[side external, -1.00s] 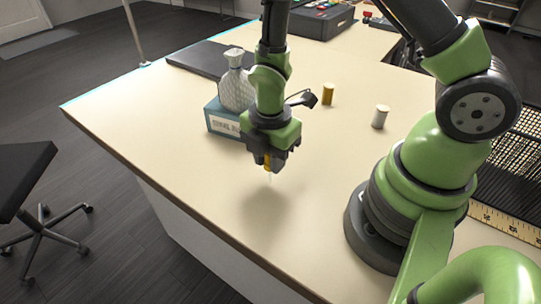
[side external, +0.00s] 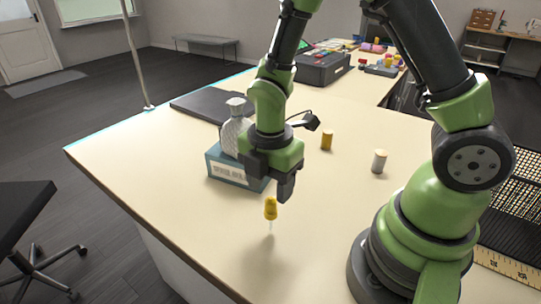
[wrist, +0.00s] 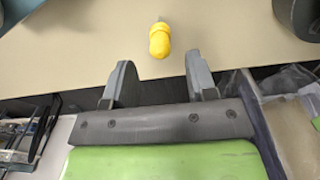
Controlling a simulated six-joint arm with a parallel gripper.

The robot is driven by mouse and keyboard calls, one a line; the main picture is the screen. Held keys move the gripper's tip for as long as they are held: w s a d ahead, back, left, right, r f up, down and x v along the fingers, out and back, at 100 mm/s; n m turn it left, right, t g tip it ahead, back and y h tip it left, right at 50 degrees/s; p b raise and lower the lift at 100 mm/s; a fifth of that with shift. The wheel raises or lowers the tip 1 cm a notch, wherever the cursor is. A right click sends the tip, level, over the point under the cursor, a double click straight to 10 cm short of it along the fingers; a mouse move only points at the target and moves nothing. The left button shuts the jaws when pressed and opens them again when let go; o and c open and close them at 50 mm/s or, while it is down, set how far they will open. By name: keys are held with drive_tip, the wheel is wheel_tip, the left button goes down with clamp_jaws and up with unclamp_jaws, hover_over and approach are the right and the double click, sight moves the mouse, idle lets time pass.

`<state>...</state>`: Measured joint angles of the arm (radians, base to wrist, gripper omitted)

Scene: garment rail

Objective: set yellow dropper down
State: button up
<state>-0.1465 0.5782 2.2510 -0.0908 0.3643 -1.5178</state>
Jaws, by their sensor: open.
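The yellow dropper (side external: 271,209) is upright at the bench top, its yellow bulb up and its clear thin tip pointing down. My gripper (side external: 268,188) is open and empty just above it in the side view. In the wrist view the dropper (wrist: 160,41) appears ahead of the two spread fingertips of my gripper (wrist: 160,76), roughly centred between them and apart from both. Whether the tip touches the bench is hard to make out.
A blue-grey box (side external: 226,169) and a patterned white bottle (side external: 235,133) stand close behind my gripper. The bench top (side external: 150,150) is clear at left and front.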

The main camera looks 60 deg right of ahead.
wheel_tip(320, 180, up, 6)
drive_tip(key=shift+r, duration=0.2)
drive_tip(key=s+r+m+t+y, duration=0.1)
drive_tip(key=s+r+m+t, duration=0.2)
drive_tip(key=m, duration=0.8)
drive_tip(key=s+r+m+t+y, duration=0.1)
drive_tip(key=s+r+m+t, duration=0.3)
drive_tip(key=s+r+m, duration=0.3)
drive_tip(key=shift+d+r+m, duration=0.45)
drive_tip(key=shift+r+m, duration=1.65)
drive_tip(key=shift+r, duration=0.2)
